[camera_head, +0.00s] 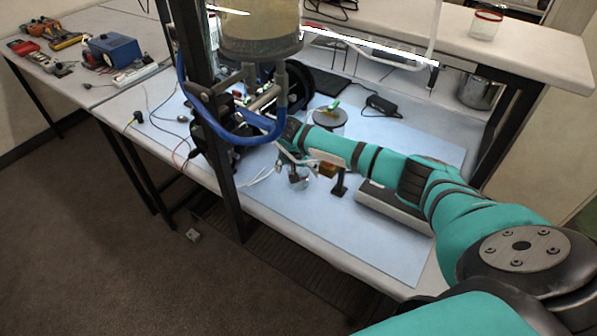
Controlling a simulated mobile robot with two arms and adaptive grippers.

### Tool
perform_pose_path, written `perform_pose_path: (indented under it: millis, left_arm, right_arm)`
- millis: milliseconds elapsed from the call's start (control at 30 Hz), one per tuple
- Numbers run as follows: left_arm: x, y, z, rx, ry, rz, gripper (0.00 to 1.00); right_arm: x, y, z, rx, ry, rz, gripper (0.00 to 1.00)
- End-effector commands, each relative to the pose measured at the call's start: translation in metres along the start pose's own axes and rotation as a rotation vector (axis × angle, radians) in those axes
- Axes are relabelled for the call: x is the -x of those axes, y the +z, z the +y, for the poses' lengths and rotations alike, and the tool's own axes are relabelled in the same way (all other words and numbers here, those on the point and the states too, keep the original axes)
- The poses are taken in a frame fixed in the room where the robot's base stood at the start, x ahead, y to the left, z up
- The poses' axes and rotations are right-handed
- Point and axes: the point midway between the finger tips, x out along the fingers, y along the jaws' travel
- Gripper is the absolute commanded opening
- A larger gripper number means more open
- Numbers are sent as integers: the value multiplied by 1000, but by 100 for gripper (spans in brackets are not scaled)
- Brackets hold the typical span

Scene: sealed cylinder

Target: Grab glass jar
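Several glass vessels show, and I cannot tell which is the task's jar. A clear glass with a red rim (487,23) stands on the raised shelf at the upper right. A wider clear vessel with a dark top (331,118) stands behind that arm. My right arm reaches in from the right across the bench. Its gripper (288,142) is small and dark among hoses and equipment, so its fingers are unclear. My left gripper is not in view.
A dark upright post (215,120), a large clear cylinder (260,35) and a blue hose (225,133) crowd the space left of my gripper. A long grey box (393,207) lies under my arm. The blue mat (345,237) is clear at the front.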

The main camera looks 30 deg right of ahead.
Motion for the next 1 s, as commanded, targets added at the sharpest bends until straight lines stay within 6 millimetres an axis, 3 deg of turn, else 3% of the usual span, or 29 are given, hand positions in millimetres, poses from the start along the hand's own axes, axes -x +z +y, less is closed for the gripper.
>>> perform_pose_path:
  millis: [133,367,833,1000]
  left_arm:
    - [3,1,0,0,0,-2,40]
    - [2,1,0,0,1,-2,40]
    - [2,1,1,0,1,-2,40]
    - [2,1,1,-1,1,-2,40]
  right_arm:
    - [-12,0,0,0,0,0,89]
    - [-13,0,-1,1,-2,1,88]
    - [-13,0,0,0,-1,1,26]
    - [-12,0,-1,0,-2,2,24]
